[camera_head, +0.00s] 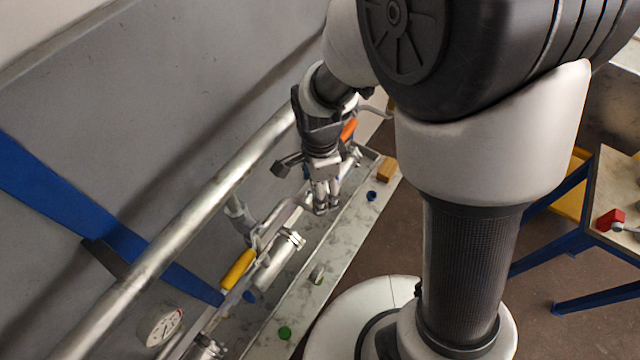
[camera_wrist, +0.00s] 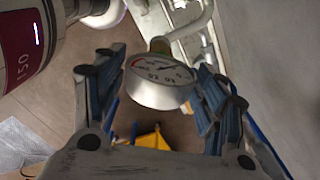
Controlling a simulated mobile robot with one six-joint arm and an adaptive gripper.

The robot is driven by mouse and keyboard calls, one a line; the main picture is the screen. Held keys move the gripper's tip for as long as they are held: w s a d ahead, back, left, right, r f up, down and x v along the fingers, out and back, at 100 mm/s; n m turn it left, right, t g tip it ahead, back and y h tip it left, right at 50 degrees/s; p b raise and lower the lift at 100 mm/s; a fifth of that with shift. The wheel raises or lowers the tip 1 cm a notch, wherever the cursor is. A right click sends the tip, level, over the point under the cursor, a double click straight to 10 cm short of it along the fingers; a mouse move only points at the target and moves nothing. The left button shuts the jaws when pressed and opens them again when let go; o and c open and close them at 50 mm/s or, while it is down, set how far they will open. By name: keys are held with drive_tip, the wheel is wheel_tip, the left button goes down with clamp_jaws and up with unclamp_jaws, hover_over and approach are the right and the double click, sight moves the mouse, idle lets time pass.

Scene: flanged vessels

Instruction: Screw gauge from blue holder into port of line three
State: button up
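A round gauge (camera_wrist: 160,80) with a white dial and a metal case sits between the fingers of my gripper (camera_wrist: 162,85) in the wrist view. The finger pads appear to press on both sides of the case. Its brass-coloured stem points up in the picture, at the end of a curved grey pipe (camera_wrist: 190,28); I cannot tell whether they are threaded together. In the head view my gripper (camera_head: 322,207) points down beside the piping above the bench, and the gauge is too small to make out there. I cannot tell which item is the blue holder; a small blue round piece (camera_head: 371,196) lies on the bench.
A long pipe (camera_head: 190,218) runs along the wall. A yellow handle (camera_head: 238,269), an orange handle (camera_head: 348,130) and another gauge (camera_head: 162,325) are on the lines. A green cap (camera_head: 285,333) and an orange-brown block (camera_head: 387,169) lie on the bench (camera_head: 340,252).

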drive_tip(key=shift+o, duration=1.2)
wheel_tip(320, 180, up, 12)
drive_tip(key=shift+c, duration=0.5)
